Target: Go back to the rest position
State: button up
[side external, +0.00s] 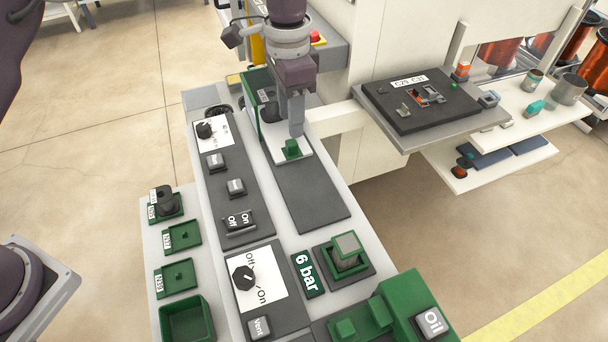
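My gripper (296,130) points straight down over the upper middle of the work panel. Its grey fingers end right at a small green block (291,150) on a pale plate. From this side the fingers overlap in one narrow shape. I cannot tell whether they are open or shut, or whether they touch the block. No rest position is marked in view.
Green trays (182,236) lie left. A black board (421,101) stands right. A dark strip (310,193) before the gripper is bare.

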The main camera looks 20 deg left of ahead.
dwell(0.3)
jog(key=s+a+r+n+t, duration=0.3)
jog(key=s+a+r+n, duration=0.2)
jog(key=s+a+r, duration=1.05)
jog(key=s+a+f+n+t, duration=0.1)
jog(key=s+a+n, duration=0.1)
jog(key=s, duration=0.5)
jog(key=s+a+n+t, duration=0.1)
jog(key=s+n, duration=0.1)
jog(key=s, duration=0.6)
jog(key=shift+a+f+t, duration=0.3)
jog(key=shift+a+f, duration=0.05)
jog(key=shift+f, duration=0.05)
